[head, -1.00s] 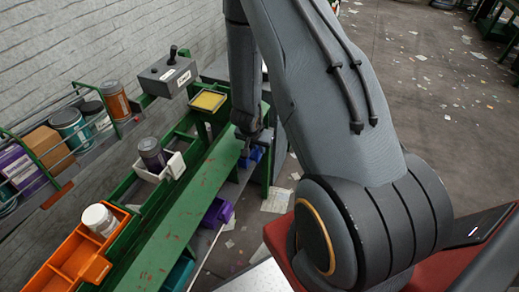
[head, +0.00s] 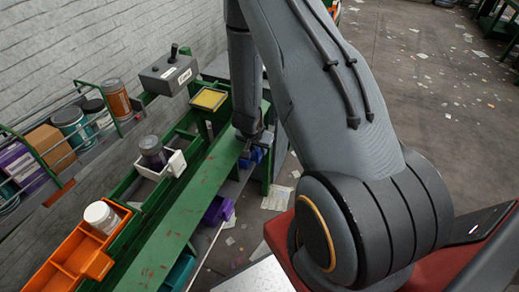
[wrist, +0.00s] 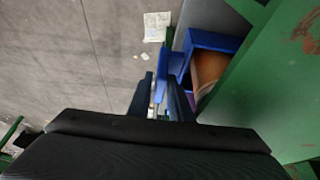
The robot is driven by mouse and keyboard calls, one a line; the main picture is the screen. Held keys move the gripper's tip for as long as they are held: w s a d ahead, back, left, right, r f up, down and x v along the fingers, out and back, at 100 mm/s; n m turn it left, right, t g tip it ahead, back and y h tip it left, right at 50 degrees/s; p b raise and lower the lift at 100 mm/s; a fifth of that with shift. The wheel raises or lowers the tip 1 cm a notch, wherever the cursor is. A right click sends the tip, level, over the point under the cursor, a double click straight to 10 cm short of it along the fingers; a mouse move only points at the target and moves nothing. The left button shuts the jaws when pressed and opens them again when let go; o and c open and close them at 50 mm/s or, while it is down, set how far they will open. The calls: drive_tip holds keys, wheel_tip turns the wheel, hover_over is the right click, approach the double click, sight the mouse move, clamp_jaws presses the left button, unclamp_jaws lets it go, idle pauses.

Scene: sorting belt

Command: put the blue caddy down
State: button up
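The blue caddy (wrist: 212,40) is in the upper middle of the wrist view, beside the green belt edge, with an orange-brown cylinder (wrist: 208,70) inside. In the head view the blue caddy (head: 257,155) is small, low at the belt's far right side, and partly hidden by my gripper (head: 253,137). In the wrist view my gripper (wrist: 160,95) has its fingers apart, around a narrow blue upright part of the caddy. A gap shows between the left finger and that part. What lies under the caddy is mostly hidden.
The green belt (head: 175,225) runs alongside. A purple bin (head: 218,210) and a teal bin (head: 178,274) hang on its near side. Across it are an orange bin (head: 68,285), a white holder (head: 172,164) with a dark jar, and a yellow-topped tray (head: 209,99).

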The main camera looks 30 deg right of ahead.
drive_tip(key=shift+r, duration=0.1)
drive_tip(key=shift+a+r, duration=0.15)
drive_tip(key=shift+r, duration=0.4)
drive_tip(key=s+a+r+n+y, duration=0.25)
drive_tip(key=a+r, duration=0.45)
drive_tip(key=r, duration=0.4)
drive_tip(key=s+a+r+n+y, duration=0.25)
drive_tip(key=a+r, duration=0.45)
drive_tip(key=r, duration=0.4)
drive_tip(key=s+r+n+g+h, duration=0.1)
drive_tip(key=s+r+n, duration=0.4)
drive_tip(key=s, duration=0.5)
drive_tip(key=shift+s+a+r+b, duration=0.15)
drive_tip(key=shift+a+r+b, duration=0.25)
drive_tip(key=shift+r, duration=0.5)
drive_tip(key=shift+f, duration=0.1)
